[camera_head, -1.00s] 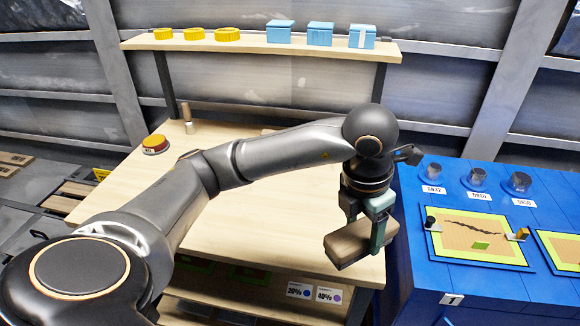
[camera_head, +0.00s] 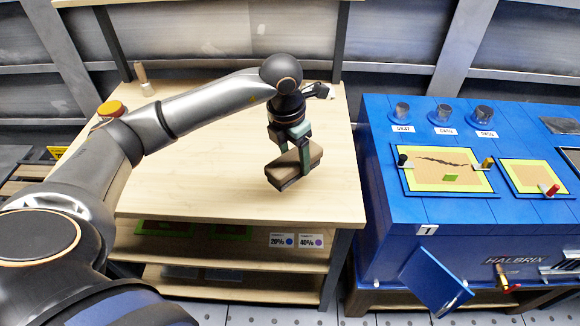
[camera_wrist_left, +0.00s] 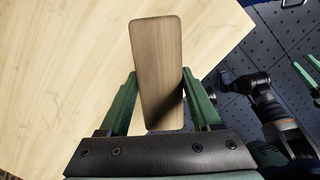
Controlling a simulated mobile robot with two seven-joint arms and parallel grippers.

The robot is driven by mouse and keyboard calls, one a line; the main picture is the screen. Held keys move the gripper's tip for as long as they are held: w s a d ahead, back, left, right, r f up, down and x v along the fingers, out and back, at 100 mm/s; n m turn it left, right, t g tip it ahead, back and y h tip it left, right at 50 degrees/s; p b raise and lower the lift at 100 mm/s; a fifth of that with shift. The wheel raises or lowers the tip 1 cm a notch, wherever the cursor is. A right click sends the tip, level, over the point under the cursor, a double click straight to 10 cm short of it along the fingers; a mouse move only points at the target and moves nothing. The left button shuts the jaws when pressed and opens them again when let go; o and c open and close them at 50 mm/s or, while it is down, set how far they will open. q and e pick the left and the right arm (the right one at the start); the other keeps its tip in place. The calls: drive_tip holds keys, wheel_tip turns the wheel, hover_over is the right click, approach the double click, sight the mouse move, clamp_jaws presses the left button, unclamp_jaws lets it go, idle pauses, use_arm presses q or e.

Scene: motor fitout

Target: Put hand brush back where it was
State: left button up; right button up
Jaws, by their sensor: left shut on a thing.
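The hand brush (camera_head: 289,167) is a brown wooden block with a dark underside. My left gripper (camera_head: 292,153) is shut on it and holds it over the right part of the wooden workbench (camera_head: 215,185). In the left wrist view the brush (camera_wrist_left: 157,68) lies between the two green fingers of the left gripper (camera_wrist_left: 160,100), with the pale bench top behind it. I cannot tell how high above the bench it is. My right gripper does not show clearly in the head view.
A red and yellow button (camera_head: 111,108) and a wooden-handled tool (camera_head: 142,78) stand at the bench's back left. A blue machine (camera_head: 400,235) with dark knobs and framed panels stands to the right, past a gap. Much of the bench top is clear.

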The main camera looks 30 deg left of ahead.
sight(287, 151)
use_arm(q)
drive_tip(key=shift+w+a+f, duration=0.3)
drive_tip(key=shift+a+f, duration=0.1)
drive_tip(key=shift+f, duration=0.2)
drive_tip(key=shift+w+a+f, duration=0.25)
drive_tip(key=shift+a+f, duration=0.1)
drive_tip(key=shift+f, duration=0.2)
drive_tip(key=f, duration=0.3)
drive_tip(key=shift+w+a+f, duration=0.1)
drive_tip(key=shift+w+a, duration=0.05)
drive_tip(key=shift+a, duration=0.15)
drive_tip(key=shift+f, duration=0.25)
drive_tip(key=shift+f, duration=0.15)
drive_tip(key=o, duration=1.5)
drive_tip(key=shift+c, duration=0.2)
drive_tip(key=r, duration=0.4)
drive_tip(key=s+r, duration=0.1)
drive_tip(key=r, duration=0.7)
drive_tip(key=shift+s+a+r, duration=0.1)
drive_tip(key=shift+s+a, duration=0.1)
drive_tip(key=shift+s, duration=0.2)
